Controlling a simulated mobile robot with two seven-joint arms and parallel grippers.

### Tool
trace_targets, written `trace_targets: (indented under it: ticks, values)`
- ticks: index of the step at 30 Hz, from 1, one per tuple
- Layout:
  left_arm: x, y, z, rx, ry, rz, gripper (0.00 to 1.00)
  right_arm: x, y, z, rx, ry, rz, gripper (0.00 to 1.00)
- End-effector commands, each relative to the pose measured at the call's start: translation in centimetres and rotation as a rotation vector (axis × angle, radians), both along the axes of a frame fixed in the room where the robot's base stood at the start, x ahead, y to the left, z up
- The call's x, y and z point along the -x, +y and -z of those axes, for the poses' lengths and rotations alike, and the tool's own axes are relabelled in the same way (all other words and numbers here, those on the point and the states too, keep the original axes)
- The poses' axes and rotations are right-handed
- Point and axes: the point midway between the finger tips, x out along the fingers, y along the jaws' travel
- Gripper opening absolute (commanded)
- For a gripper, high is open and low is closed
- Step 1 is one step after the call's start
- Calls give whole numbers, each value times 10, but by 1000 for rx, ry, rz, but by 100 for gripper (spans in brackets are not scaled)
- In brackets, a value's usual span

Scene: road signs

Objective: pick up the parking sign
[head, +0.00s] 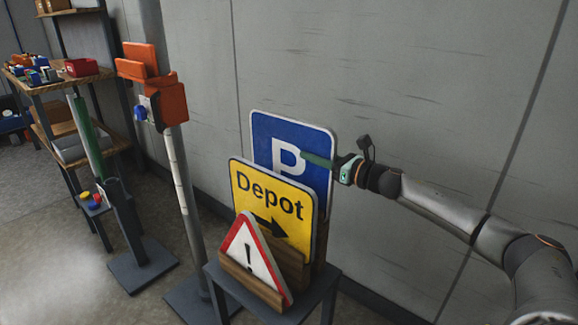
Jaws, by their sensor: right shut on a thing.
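The blue parking sign (270,135) with a white P stands upright, behind the other signs and in front of the grey wall. Its lower part is hidden by the yellow Depot sign (250,203). My right gripper (318,160) reaches in from the right and is shut on the parking sign near its right edge, with a green finger lying across its face beside the P. My left gripper is not in view.
A red-bordered warning sign (247,257) leans in front in a wooden rack (252,288) on a dark stand (322,287). Left of it is a pole with an orange head (172,104). A shelf (57,82) with small items stands far left. The wall is close behind.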

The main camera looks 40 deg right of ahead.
Motion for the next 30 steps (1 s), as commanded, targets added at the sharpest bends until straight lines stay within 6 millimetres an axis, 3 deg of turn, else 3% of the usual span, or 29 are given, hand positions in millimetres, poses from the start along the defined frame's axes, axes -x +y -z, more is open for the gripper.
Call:
trace_targets:
  ticks: [20, 30]
  values:
    - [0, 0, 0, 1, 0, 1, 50, 0, -1, 0, 0, 1, 2, 0]
    - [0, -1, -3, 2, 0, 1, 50, 0, -1, -12, 2, -8, 1, 0]
